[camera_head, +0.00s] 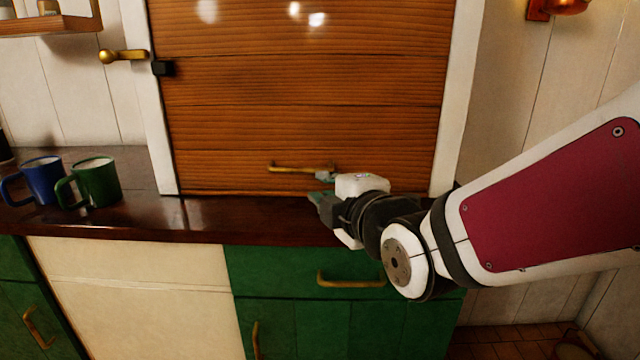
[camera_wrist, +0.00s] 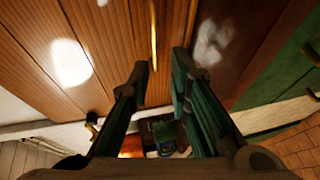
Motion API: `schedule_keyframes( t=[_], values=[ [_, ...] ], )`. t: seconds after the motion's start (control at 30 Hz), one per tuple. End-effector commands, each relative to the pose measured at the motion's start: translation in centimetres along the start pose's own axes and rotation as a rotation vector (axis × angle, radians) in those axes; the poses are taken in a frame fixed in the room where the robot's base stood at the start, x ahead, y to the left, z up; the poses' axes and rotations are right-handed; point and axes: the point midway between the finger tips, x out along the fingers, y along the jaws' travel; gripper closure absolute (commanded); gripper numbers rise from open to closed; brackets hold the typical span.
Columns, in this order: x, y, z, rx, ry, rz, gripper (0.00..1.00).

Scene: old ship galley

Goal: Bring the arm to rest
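My gripper (camera_head: 322,186) is at the right end of a brass handle (camera_head: 292,168), low on a wooden panel (camera_head: 305,85) above the counter. In the wrist view my gripper (camera_wrist: 163,68) has its two fingers apart with nothing between them. The brass handle (camera_wrist: 154,35) shows past the fingertips, in line with the gap. I cannot tell whether a finger touches it. My arm reaches in from the right, and the wrist is over the counter's front edge.
A dark counter (camera_head: 215,222) runs below the panel. A blue mug (camera_head: 42,181) and a green mug (camera_head: 99,184) stand on its left. Green drawers with a brass pull (camera_head: 350,281) are below. Tiled floor (camera_head: 515,343) shows at lower right.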

Motion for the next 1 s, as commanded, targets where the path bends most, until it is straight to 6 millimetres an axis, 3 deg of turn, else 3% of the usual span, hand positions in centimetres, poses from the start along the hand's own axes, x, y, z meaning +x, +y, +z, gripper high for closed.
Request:
schedule_keyframes(
  t=[0.17,0.37,0.57,0.7,1.0],
  values=[
    [-1.3,-1.1,1.6,0.119,-0.043,-0.093,0.82],
    [-5.8,-4.7,4.8,0.438,-0.197,-0.321,0.82],
    [-12.6,-8.5,7.0,0.781,-0.431,-0.526,0.82],
    [-18.4,-10.9,7.6,1.016,-0.637,-0.638,0.82],
    [-28.8,-13.9,6.9,1.364,-1.036,-0.765,0.82]
  ],
)
